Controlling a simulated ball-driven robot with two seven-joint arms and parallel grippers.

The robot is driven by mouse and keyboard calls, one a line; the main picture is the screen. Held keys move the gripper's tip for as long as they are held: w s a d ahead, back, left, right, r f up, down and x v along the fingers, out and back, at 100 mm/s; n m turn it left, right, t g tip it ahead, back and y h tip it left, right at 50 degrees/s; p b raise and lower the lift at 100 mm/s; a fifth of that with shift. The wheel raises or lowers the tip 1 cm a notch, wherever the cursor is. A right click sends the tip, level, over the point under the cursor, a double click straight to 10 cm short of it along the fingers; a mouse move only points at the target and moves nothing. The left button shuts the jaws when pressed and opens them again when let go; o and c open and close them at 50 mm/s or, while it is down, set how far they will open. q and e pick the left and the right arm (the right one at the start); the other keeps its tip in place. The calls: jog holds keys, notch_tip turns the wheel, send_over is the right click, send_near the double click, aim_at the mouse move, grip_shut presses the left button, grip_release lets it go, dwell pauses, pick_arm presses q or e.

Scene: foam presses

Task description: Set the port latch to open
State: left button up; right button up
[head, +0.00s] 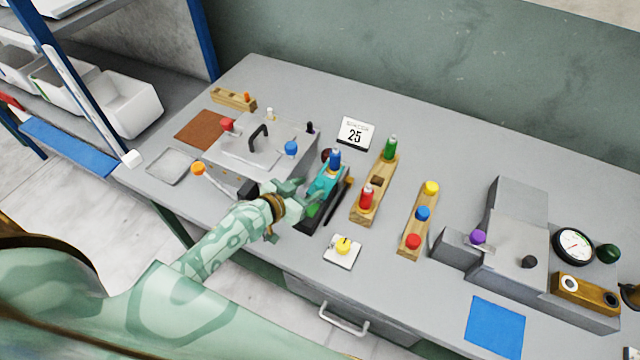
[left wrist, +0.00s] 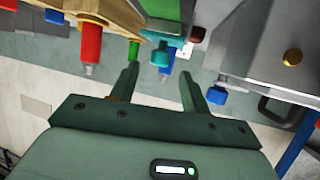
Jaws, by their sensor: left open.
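No part carries a readable port latch label, so I cannot tell which one it is. The left grey press box (head: 250,150) has a black handle, a red knob (head: 227,125), a blue knob (head: 291,148) and an orange-tipped lever (head: 198,169). The right grey press (head: 512,245) has a lever with a purple knob (head: 478,237). My left gripper (head: 304,194) is open beside the teal device (head: 322,184), to the right of the left press. In the left wrist view its fingers (left wrist: 159,75) are apart with nothing clearly between them. My right gripper is out of view.
Wooden racks with red and green bottles (head: 377,187) and coloured knobs (head: 418,222) stand mid-table. A yellow knob on a white plate (head: 342,250) is near the front edge. A calendar (head: 355,133) stands behind.

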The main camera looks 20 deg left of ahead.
aim_at(316, 185)
pick_arm(q)
jog(key=b+x, duration=0.1)
jog(key=x, duration=0.4)
jog(key=shift+w+f, duration=0.15)
jog(key=shift+w, duration=0.1)
grip_shut()
jog(key=s+p, duration=0.1)
jog(key=s, duration=0.4)
jog(key=shift+s+p, duration=0.35)
jog(key=shift+s, duration=0.05)
grip_release()
jog(key=shift+s, duration=0.1)
